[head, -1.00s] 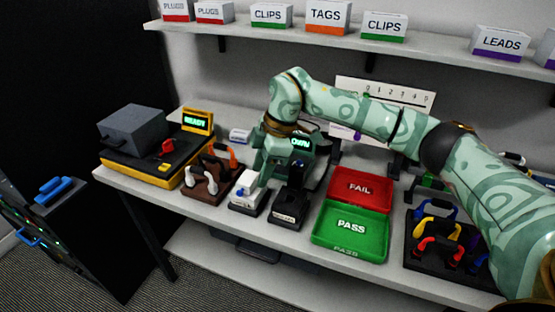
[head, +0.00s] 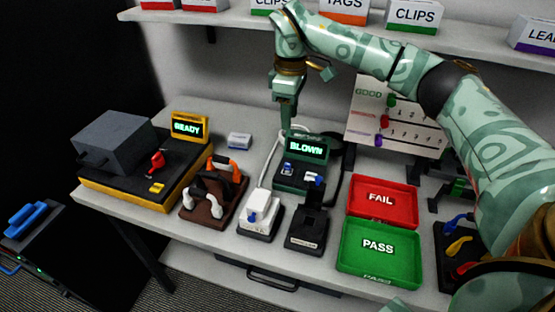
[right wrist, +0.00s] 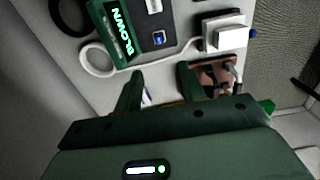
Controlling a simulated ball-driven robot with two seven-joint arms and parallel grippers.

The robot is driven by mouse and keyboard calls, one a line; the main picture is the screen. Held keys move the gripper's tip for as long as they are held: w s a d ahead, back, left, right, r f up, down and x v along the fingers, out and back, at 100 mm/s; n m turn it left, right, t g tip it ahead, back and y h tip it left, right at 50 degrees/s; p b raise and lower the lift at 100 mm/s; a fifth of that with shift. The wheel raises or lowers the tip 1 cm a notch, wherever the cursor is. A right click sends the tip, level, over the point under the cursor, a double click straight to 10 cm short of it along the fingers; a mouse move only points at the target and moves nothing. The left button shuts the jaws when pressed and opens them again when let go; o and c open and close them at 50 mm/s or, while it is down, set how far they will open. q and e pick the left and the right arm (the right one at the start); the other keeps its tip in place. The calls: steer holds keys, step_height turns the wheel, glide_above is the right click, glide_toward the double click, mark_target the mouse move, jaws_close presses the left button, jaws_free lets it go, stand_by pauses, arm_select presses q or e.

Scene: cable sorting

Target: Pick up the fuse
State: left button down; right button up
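No fuse can be picked out for certain. The green tester (head: 300,175) reads BLOWN and carries small blue-and-white pieces (head: 313,179); a blue piece on it also shows in the right wrist view (right wrist: 158,39). A white block (head: 262,211) with a blue knob stands on a dark base in front of it; it also shows in the right wrist view (right wrist: 224,33). My right gripper (head: 287,122) is raised behind the tester, pointing down. In the right wrist view its fingers (right wrist: 160,76) are apart, with nothing gripped; a partly hidden pale thing shows beyond them. My left gripper is not in view.
A small white-and-blue box (head: 240,141) lies left of the tester. The brown cable rack (head: 212,205), yellow READY station (head: 187,128) and black holder (head: 308,230) stand nearby. The red FAIL tray (head: 382,216) and green PASS tray (head: 378,270) are to the right. A shelf (head: 220,17) runs above.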

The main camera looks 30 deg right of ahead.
steer(key=b, duration=0.2)
glide_above(289, 164)
steer(key=f, duration=0.7)
steer(key=shift+s+a+f, duration=0.2)
steer(key=shift+s+f, duration=0.1)
steer(key=shift+f, duration=0.1)
steer(key=shift+w+f+b, duration=0.25)
steer(key=shift+f+b, duration=0.05)
steer(key=shift+f, duration=0.95)
steer(key=shift+s+f, duration=0.15)
steer(key=shift+f, duration=0.2)
steer(key=f+b, duration=0.1)
steer(key=f, duration=0.1)
steer(key=f+b, duration=0.1)
steer(key=f, duration=0.2)
steer(key=shift+d, duration=0.2)
steer(key=shift+r, duration=0.15)
steer(key=shift+c, duration=1.2)
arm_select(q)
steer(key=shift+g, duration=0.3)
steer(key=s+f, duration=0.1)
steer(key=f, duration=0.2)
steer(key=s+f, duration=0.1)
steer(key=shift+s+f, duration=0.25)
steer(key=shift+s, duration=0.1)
arm_select(e)
jaws_close()
